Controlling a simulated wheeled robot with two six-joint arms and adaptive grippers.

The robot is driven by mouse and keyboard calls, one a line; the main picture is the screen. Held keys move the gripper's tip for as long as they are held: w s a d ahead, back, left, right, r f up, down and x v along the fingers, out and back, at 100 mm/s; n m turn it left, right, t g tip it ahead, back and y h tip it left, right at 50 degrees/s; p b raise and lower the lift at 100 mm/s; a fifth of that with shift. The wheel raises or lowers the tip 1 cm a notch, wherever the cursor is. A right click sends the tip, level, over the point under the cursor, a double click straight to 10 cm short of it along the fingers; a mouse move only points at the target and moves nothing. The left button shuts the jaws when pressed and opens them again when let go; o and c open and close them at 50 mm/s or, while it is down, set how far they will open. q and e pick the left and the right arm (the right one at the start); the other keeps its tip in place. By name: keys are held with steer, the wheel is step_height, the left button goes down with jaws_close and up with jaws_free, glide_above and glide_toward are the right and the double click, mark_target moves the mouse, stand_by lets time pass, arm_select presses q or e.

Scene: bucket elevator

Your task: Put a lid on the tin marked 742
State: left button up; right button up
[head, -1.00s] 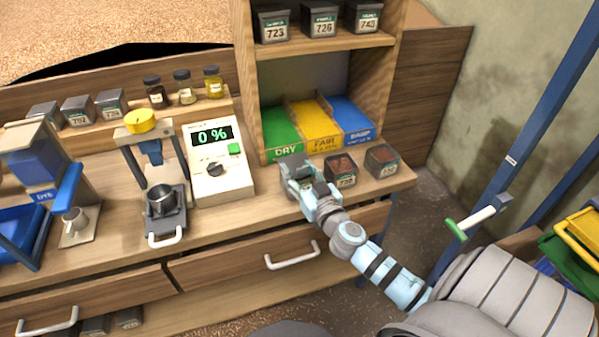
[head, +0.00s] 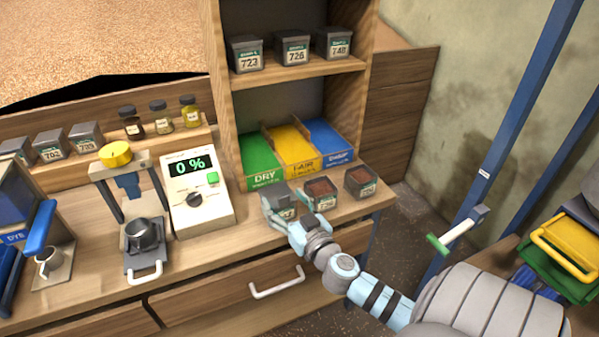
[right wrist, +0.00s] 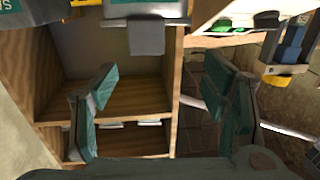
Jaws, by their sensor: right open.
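My right gripper (head: 289,209) is low over the front of the bench, at the left end of a row of tins. It is open, and both fingers (right wrist: 168,98) stand wide apart in the right wrist view with nothing between them. A grey shape with a pale label beside the gripper looks like a tin, partly hidden. An open tin with brown contents (head: 320,193) stands just right of the gripper. Another open tin (head: 361,183) stands farther right. Their labels are too small to read, so I cannot tell which is 742. My left gripper is not in view.
Tins 723 (head: 246,54), 726 (head: 293,49) and one more (head: 334,44) stand on the upper shelf. Green, yellow and blue trays (head: 293,152) lie behind the row. A meter reading 0 % (head: 196,190) and a press with a metal cup (head: 144,233) stand left.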

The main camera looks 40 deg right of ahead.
steer(key=b+v, duration=0.2)
steer(key=v, duration=0.7)
steer(key=s+d+f+g, duration=0.1)
steer(key=d+f+g, duration=0.1)
steer(key=f, duration=0.6)
steer(key=s+d+f+g, duration=0.1)
steer(key=d+f+g, duration=0.1)
steer(key=f, duration=0.6)
steer(key=s+f+n+g, duration=0.1)
steer(key=s+f+g, duration=0.3)
steer(key=f, duration=0.6)
steer(key=s+f+n+g, duration=0.1)
steer(key=s+f+g, duration=0.2)
steer(key=s+f, duration=0.6)
steer(key=s+a+f+n+g+y, duration=0.1)
steer(key=s+a+f+g+y, duration=0.15)
steer(key=s+a+f, duration=0.45)
steer(key=s+a+f+g+y, duration=0.1)
steer(key=s+a+f+g, duration=0.3)
steer(key=s+f, duration=0.5)
steer(key=shift+t, duration=0.55)
steer(key=r+p, duration=0.2)
steer(key=r, duration=0.1)
steer(key=s+r+p, duration=0.1)
steer(key=r+p, duration=0.1)
steer(key=shift+a+r, duration=0.1)
steer(key=shift+a, duration=0.2)
